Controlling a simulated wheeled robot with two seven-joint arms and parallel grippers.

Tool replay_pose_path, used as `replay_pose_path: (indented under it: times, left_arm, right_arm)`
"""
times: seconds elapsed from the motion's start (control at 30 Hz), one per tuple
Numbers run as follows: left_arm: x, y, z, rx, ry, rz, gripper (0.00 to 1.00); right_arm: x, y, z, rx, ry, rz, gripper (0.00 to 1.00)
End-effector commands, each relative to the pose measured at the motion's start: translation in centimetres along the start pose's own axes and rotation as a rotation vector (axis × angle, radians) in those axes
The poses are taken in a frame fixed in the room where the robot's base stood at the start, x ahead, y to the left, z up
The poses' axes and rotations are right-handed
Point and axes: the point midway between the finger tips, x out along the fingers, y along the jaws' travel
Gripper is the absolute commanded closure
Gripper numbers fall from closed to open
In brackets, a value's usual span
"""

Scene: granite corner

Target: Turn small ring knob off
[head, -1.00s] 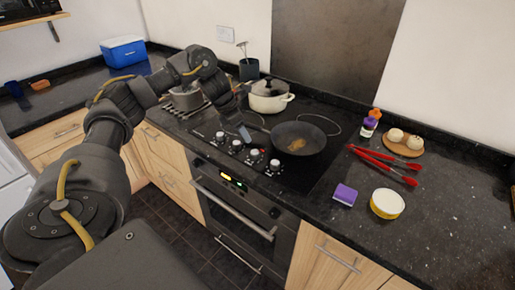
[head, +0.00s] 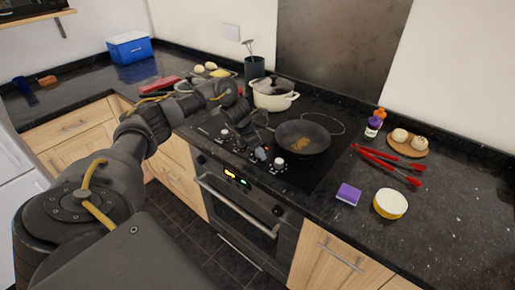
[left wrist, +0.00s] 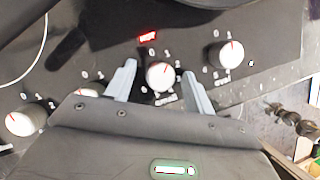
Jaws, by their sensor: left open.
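A row of white-topped knobs runs along the hob's front edge. In the left wrist view one knob (left wrist: 160,76) lies between the open fingers of my left gripper (left wrist: 159,69), with gaps on both sides. A red light (left wrist: 147,37) glows just beyond it. Another knob (left wrist: 225,55) is to the right, one (left wrist: 25,120) at far left, and one (left wrist: 87,92) partly hidden by my gripper. Each clear knob shows a red pointer line. In the head view my left gripper (head: 258,150) is over the knob row, beside a knob (head: 279,163). My right gripper is not in view.
A dark frying pan (head: 302,137) with food sits close behind the knobs. The oven (head: 239,207) is below. A purple sponge (head: 348,194), a yellow-white round container (head: 390,204) and red tongs (head: 388,163) lie right.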

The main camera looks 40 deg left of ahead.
Motion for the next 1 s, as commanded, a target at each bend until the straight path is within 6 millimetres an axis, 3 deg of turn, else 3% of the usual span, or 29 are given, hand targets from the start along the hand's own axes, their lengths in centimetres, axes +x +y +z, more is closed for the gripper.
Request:
replay_pose_path:
  times: [0.07, 0.4, 0.67, 1.0]
  left_arm:
    - [0.0, 0.0, 0.0, 0.0, 0.0, 0.0, 0.49]
    - [-0.1, 0.0, 0.0, 0.0, 0.0, 0.0, 0.91]
    - [-0.1, 0.0, 0.0, -0.032, -0.002, 0.013, 0.91]
    - [-0.2, -0.2, 0.0, -0.233, -0.013, 0.095, 0.91]
  right_arm:
    - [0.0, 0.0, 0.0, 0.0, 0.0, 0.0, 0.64]
    - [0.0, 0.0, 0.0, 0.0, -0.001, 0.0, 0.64]
    - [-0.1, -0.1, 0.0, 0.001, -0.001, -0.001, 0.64]
    - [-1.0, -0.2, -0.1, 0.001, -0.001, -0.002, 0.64]
